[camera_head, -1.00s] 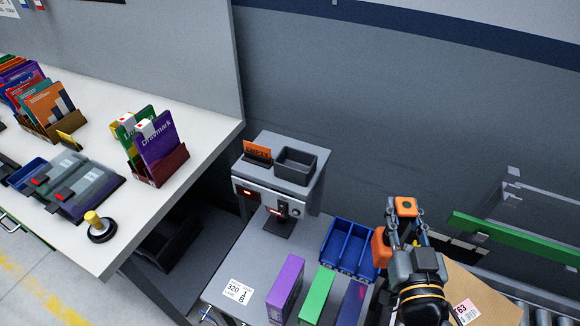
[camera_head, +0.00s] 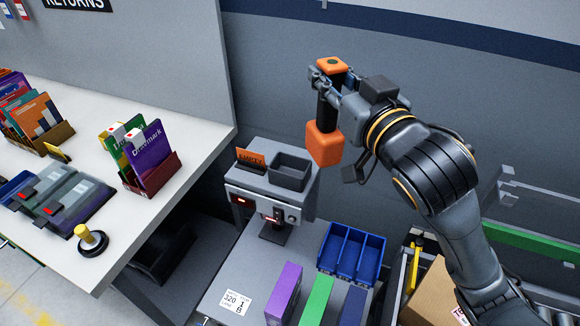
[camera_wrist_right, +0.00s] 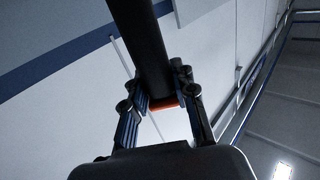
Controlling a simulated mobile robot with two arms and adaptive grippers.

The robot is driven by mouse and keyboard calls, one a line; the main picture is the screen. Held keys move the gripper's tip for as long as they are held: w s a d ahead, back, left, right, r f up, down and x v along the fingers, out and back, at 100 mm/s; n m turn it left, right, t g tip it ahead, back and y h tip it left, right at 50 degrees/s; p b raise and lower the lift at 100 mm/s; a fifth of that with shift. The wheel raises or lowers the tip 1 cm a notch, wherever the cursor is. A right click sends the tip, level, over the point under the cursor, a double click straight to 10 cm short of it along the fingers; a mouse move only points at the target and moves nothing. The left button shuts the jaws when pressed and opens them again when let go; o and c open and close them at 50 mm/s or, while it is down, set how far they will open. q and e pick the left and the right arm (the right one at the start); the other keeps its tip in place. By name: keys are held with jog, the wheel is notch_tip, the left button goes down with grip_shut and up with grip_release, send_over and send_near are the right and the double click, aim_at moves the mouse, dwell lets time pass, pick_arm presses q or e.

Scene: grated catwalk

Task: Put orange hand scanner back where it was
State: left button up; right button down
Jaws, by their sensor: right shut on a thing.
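The orange hand scanner (camera_head: 324,143) has an orange head at the bottom, a black handle and an orange cap on top. My right gripper (camera_head: 328,88) is shut on its black handle and holds it in the air, roughly upright. In the head view it appears just right of a grey machine (camera_head: 240,190) with a black open-topped holder (camera_head: 290,172) on top. In the right wrist view the dark handle (camera_wrist_right: 148,50) passes between the fingers (camera_wrist_right: 160,100), with a bit of orange behind. My left gripper is not in view.
An orange sign (camera_head: 250,160) stands beside the holder. Below are a blue divided bin (camera_head: 350,252), purple (camera_head: 284,292) and green (camera_head: 316,300) boxes on a grey table (camera_head: 215,285). A white counter (camera_head: 85,125) with card racks is at left. A cardboard box (camera_head: 428,295) sits lower right.

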jog(key=w+a+f+p, duration=0.4)
jog(key=w+a+f, duration=0.2)
jog(key=w+f, duration=0.6)
jog(key=shift+w+f, duration=0.15)
jog(key=shift+f, duration=0.25)
jog(key=shift+a, duration=0.15)
jog(key=shift+f+b, duration=0.5)
jog(key=shift+f, duration=0.15)
jog(key=c, duration=1.1)
grip_release()
jog(key=shift+r, duration=0.15)
